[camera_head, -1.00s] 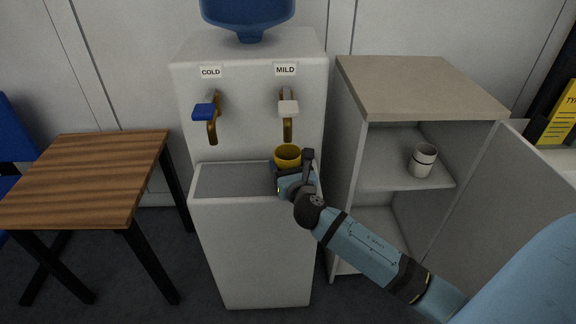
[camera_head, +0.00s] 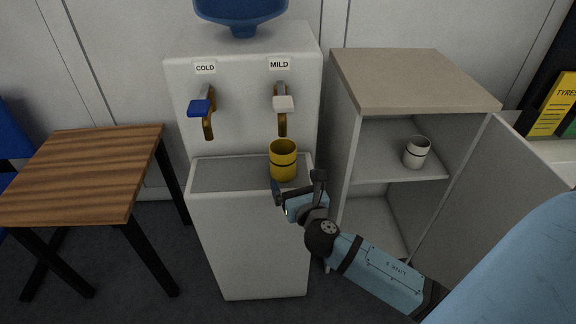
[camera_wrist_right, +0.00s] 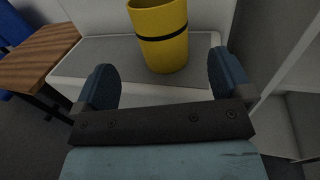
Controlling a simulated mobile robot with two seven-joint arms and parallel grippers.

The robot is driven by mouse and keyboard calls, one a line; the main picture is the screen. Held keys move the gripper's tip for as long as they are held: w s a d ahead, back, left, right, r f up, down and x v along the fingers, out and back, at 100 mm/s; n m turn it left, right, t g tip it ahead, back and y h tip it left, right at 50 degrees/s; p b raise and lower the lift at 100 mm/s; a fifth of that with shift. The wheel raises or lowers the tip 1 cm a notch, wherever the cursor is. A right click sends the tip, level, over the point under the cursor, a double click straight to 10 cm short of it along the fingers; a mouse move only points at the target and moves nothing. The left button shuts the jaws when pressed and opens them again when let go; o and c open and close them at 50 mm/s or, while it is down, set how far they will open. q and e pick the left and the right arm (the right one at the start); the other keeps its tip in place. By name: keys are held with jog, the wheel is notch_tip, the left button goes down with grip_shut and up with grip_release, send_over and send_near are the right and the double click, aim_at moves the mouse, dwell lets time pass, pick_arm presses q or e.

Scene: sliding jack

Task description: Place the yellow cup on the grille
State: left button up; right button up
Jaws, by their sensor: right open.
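The yellow cup (camera_head: 283,161) has a dark band and stands upright on the right part of the grey grille (camera_head: 224,174), below the MILD tap. In the right wrist view the cup (camera_wrist_right: 161,40) stands on the grille (camera_wrist_right: 112,52), ahead of the fingertips. My right gripper (camera_head: 297,190) is open and empty, just in front of the cup and a little to its right. In the right wrist view the two blue fingers of my right gripper (camera_wrist_right: 165,82) are spread apart with nothing between them. My left gripper is not in view.
The white water dispenser (camera_head: 245,100) has a COLD tap (camera_head: 205,114) and a MILD tap (camera_head: 283,108). An open cabinet (camera_head: 420,80) on the right holds a white cup (camera_head: 416,152). A wooden table (camera_head: 85,172) stands on the left.

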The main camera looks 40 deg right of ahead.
jog(key=s+a+m+g+y, duration=0.1)
jog(key=s+a+m+y, duration=0.4)
jog(key=m, duration=1)
jog(key=s+a+m+g+y, duration=0.1)
jog(key=s+a+m+y, duration=0.5)
jog(key=a+m, duration=0.8)
jog(key=s, duration=0.3)
jog(key=shift+s+f+m+g, duration=0.15)
jog(key=shift+f+m+g, duration=0.2)
jog(key=shift+m+g, duration=0.05)
jog(key=shift+a, duration=0.1)
